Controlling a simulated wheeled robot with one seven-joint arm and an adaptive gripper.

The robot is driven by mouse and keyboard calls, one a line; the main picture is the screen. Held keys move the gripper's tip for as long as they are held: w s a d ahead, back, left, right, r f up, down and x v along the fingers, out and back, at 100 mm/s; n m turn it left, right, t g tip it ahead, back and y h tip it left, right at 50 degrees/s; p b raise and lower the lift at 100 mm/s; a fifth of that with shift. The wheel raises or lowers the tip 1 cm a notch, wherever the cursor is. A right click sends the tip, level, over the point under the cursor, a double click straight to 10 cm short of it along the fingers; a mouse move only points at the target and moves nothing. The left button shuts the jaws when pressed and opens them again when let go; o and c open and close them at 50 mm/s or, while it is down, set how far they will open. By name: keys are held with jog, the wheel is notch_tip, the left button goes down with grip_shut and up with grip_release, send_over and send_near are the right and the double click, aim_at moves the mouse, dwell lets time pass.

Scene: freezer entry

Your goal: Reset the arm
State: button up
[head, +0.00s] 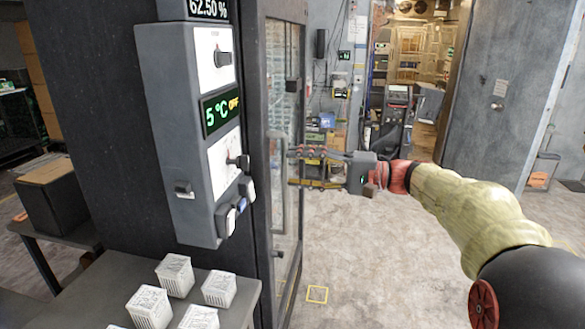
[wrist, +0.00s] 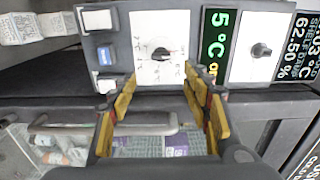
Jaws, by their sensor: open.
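My arm reaches in from the right in the head view. My gripper (head: 292,168) is open and empty, pointing left in front of the freezer's glass door (head: 283,130). In the wrist view my gripper (wrist: 160,90) has its yellow-padded fingers spread apart, with nothing between them. The grey control panel (head: 182,130) is left of the gripper in the head view. In the wrist view the panel's dial (wrist: 160,53) shows beyond the fingertips. I cannot tell whether the fingers touch anything.
The green display (head: 221,112) reads 5 °C OFF. Several white boxes (head: 174,275) stand on a grey table (head: 240,290) at the lower left. A door handle (wrist: 105,129) shows below the panel in the wrist view. Bare floor (head: 370,260) lies below my arm. Shelving (head: 410,60) stands at the back.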

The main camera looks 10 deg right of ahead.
jog(key=s+d+f+m+g+h, duration=0.1)
jog(key=s+f+h, duration=0.3)
jog(key=f, duration=0.6)
jog(key=s+d+f+m+g+h, duration=0.15)
jog(key=s+f+h, duration=0.25)
jog(key=f, duration=0.5)
jog(key=s+d+f+n+h, duration=0.1)
jog(key=s+d+f+h, duration=0.2)
jog(key=s, duration=0.6)
jog(key=s+d+f+n+h, duration=0.2)
jog(key=s+f+h, duration=0.15)
jog(key=s, duration=0.55)
jog(key=s+r+n+t+h, duration=0.2)
jog(key=s+r+n, duration=0.1)
jog(key=s, duration=0.4)
jog(key=shift+s+r, duration=0.3)
jog(key=shift+s, duration=0.1)
